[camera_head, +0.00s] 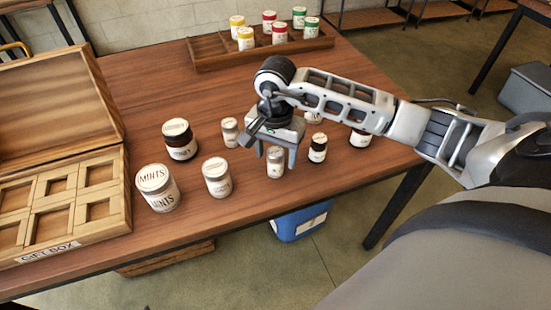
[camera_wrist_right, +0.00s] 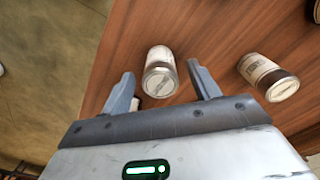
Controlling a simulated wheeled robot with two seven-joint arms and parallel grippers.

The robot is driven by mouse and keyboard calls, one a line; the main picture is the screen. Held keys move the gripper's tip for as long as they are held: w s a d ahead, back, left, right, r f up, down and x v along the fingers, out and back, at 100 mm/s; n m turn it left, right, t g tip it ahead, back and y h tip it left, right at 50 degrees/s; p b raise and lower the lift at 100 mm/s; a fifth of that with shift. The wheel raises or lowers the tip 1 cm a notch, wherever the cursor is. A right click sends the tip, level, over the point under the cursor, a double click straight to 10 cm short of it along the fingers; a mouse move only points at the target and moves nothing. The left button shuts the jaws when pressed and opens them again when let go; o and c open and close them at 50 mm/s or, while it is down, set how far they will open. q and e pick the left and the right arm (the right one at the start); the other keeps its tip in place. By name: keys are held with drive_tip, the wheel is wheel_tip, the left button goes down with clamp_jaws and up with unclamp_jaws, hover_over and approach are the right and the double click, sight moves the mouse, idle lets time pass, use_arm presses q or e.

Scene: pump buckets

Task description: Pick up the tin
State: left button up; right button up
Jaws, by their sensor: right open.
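In the right wrist view the same tin (camera_wrist_right: 160,73) shows between the finger tips, with space on both sides. My right gripper (camera_wrist_right: 161,75) is open and empty, pointing down over it; in the head view its fingers partly overlap the tin's surroundings. My left gripper is not in view.
A brown jar (camera_head: 181,140) is farther left. An open wooden gift box (camera_head: 125,208) fills the table's left. A wooden tray (camera_head: 215,62) with coloured tins is at the back. A blue bucket (camera_head: 298,225) is below the edge.

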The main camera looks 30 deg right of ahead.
drive_tip(key=shift+f, duration=1.25)
drive_tip(key=c, duration=1.1)
drive_tip(key=shift+o, duration=0.2)
